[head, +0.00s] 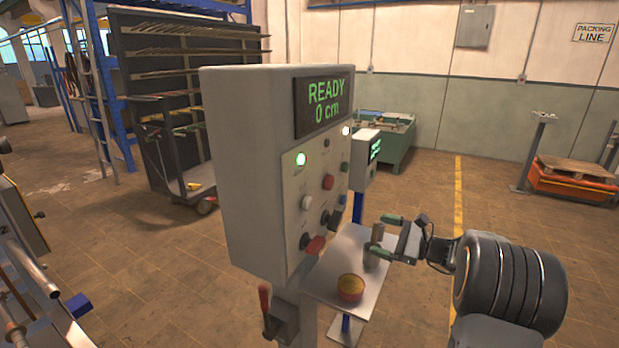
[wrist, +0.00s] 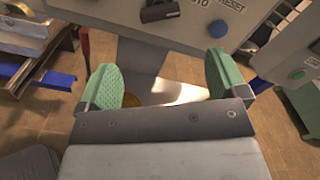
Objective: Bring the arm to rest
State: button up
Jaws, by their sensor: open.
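My gripper (head: 387,235) is in the head view at the right of a grey control cabinet, over a small metal shelf. Its two green fingers are apart. In the wrist view the gripper (wrist: 164,84) is open, with nothing seen held between the fingers. A grey-brown cylinder (head: 376,233) stands upright on the shelf close by the fingers; I cannot tell whether they touch it. My arm reaches in from the right.
The cabinet (head: 240,170) shows "READY 0 cm" on its display (head: 324,105), with knobs and buttons beside the gripper. The shelf (head: 322,277) carries a red and yellow round thing (head: 350,287). A second small display box (head: 365,160) stands behind.

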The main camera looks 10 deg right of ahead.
jog(key=s+a+f+n+g+h, duration=0.4)
jog(key=s+f+n+g+h, duration=0.25)
jog(key=s+f, duration=0.35)
jog(key=s+a+r+n+h, duration=0.3)
jog(key=s+n+h, duration=0.1)
jog(key=s+n, duration=0.2)
jog(key=s+a+r+n+h, duration=0.2)
jog(key=s+a+n+h, duration=0.2)
jog(key=s+n, duration=0.3)
jog(key=shift+r, duration=0.4)
jog(key=shift+s+a, duration=0.1)
jog(key=shift+c, duration=0.3)
